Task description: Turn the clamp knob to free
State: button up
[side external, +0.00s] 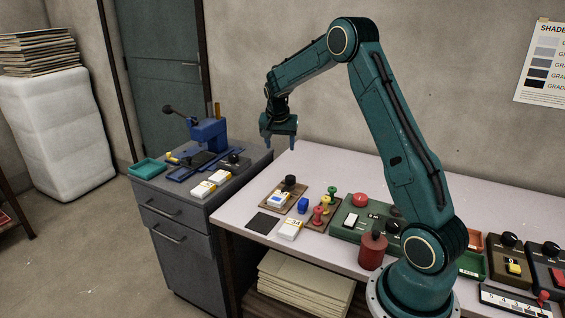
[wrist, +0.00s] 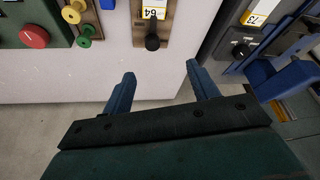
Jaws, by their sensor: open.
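No label in view says which black knob is the clamp knob. One black knob (side external: 289,181) stands on a small wooden board (side external: 268,199) beside a white and yellow card (side external: 279,199). The knob also shows in the wrist view (wrist: 152,42), just beyond the fingertips. Another black knob (side external: 234,157) sits on a dark box on the grey cabinet; it shows in the wrist view (wrist: 240,49) at upper right. My gripper (side external: 280,145) is open and empty, raised above the far left part of the bench. Its fingers (wrist: 160,72) point toward the board, apart from it.
A blue press (side external: 208,134) and a teal tray (side external: 147,168) stand on the grey cabinet (side external: 180,190). A dark square (side external: 263,223) lies in front.

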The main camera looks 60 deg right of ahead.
aim_at(290, 177)
jog(key=d+f+m, duration=0.1)
jog(key=d+f, duration=0.4)
jog(key=shift+f+m+g, duration=0.2)
jog(key=shift+m+g, duration=0.1)
jog(key=shift+g, duration=0.1)
jog(key=shift+f, duration=0.1)
jog(key=shift+x, duration=6.8)
jog(key=shift+w+d, duration=0.1)
jog(key=c, duration=1)
